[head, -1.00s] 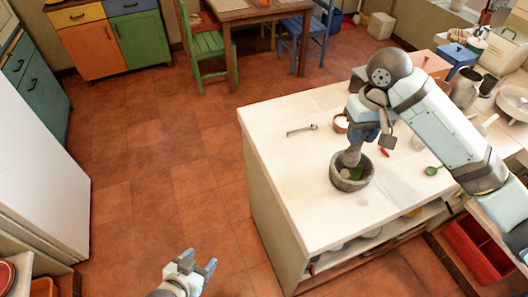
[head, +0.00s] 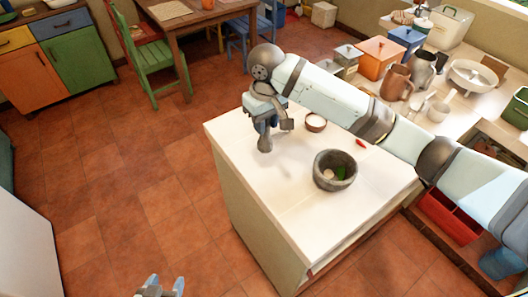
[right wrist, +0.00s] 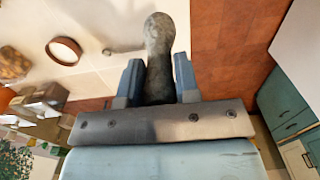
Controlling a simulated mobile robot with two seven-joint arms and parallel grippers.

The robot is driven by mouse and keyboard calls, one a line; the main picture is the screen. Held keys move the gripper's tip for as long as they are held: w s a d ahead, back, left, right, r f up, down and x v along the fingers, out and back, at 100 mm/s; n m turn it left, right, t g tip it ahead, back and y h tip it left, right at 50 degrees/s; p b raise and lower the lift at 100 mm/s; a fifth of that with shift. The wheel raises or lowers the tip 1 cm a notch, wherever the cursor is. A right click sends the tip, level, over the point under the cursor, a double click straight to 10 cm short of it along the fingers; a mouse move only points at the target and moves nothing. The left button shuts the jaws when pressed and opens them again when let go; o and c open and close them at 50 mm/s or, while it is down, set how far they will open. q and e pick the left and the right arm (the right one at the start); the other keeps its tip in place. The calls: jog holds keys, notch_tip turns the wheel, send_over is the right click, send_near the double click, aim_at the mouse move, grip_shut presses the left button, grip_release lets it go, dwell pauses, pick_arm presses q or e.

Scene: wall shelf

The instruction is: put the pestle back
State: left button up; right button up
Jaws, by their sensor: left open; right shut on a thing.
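The stone pestle (head: 265,139) is held in my right gripper (head: 263,112), thick end hanging down. It also shows between the two fingers in the right wrist view (right wrist: 158,40). It is outside the grey stone mortar (head: 323,180), to its left, over the left part of the white counter (head: 300,222). I cannot tell whether its tip touches the counter. The mortar stands upright with something green and something pale inside. My left gripper (head: 160,287) is open and empty at the bottom edge of the head view, away from the counter.
A small brown-rimmed bowl (head: 316,121) and a red chili (head: 361,143) lie on the counter behind the mortar. The counter front is bare. Jugs (head: 396,82), canisters and a pale bowl crowd the surface at the back right.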

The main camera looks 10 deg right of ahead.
aim_at(265, 141)
notch_tip(265, 141, down, 7)
notch_tip(265, 141, down, 4)
jog(key=shift+f+p, duration=0.15)
jog(key=shift+p, duration=0.25)
jog(key=o, duration=0.9)
jog(key=shift+f, duration=0.1)
notch_tip(265, 141, up, 12)
jog(key=shift+r+b, duration=0.15)
jog(key=shift+b, duration=0.55)
